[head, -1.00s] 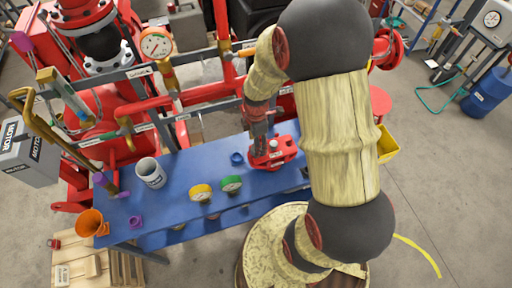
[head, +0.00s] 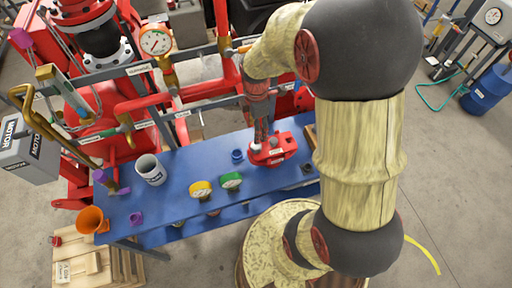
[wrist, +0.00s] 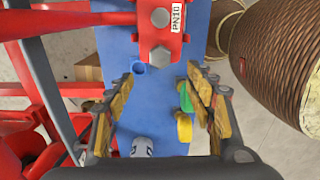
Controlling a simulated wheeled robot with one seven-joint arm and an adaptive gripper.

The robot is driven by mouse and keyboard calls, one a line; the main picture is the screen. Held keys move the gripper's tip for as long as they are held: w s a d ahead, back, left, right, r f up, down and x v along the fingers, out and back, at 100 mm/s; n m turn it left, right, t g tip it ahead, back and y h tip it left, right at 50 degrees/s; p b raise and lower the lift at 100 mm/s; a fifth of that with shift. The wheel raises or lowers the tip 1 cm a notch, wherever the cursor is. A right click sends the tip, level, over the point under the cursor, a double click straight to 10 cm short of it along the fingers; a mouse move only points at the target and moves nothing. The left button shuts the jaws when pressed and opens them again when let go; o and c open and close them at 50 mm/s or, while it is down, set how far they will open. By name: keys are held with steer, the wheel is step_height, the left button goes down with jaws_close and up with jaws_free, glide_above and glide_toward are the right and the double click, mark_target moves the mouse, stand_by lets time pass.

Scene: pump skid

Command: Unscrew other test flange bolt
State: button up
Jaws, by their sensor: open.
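The red test flange (head: 280,151) stands on the blue bench at its right part, and my gripper (head: 258,138) is beside its left end in the head view. In the wrist view the red flange (wrist: 176,38) is at the top, with a white PN10 label. One grey hex bolt head (wrist: 160,17) is on its top, and another grey bolt head (wrist: 160,54) is at its near end. My gripper (wrist: 163,82) is open, its wooden-looking fingers spread wide below the flange, with nothing between the tips. I cannot tell its height above the bench.
On the blue bench (head: 180,163) are a small blue ring-like cup (head: 237,156), a white mug (head: 151,169), a yellow gauge (head: 201,189) and a green gauge (head: 231,180). Red pipework (head: 150,103) lies behind. An orange funnel (head: 91,219) stands at the bench's left end.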

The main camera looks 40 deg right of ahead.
mark_target(256, 147)
steer(key=shift+o, duration=0.2)
steer(key=f+m+p, duration=0.1)
steer(key=m+p, duration=0.1)
steer(key=m, duration=0.2)
steer(key=s+f+m+p, duration=0.1)
steer(key=m, duration=0.2)
steer(key=m+p, duration=0.2)
steer(key=m, duration=0.2)
steer(key=shift+s+a+f+m+g+p, duration=0.2)
steer(key=shift+f+m+g+p, duration=0.1)
steer(key=shift+f+p, duration=0.1)
steer(key=shift+w+f+m, duration=0.15)
steer(key=shift+w+m, duration=0.05)
steer(key=shift+m, duration=0.9)
steer(key=m, duration=0.4)
steer(key=shift+w+d, duration=0.15)
steer(key=shift+w, duration=0.25)
steer(key=shift+f, duration=3.9)
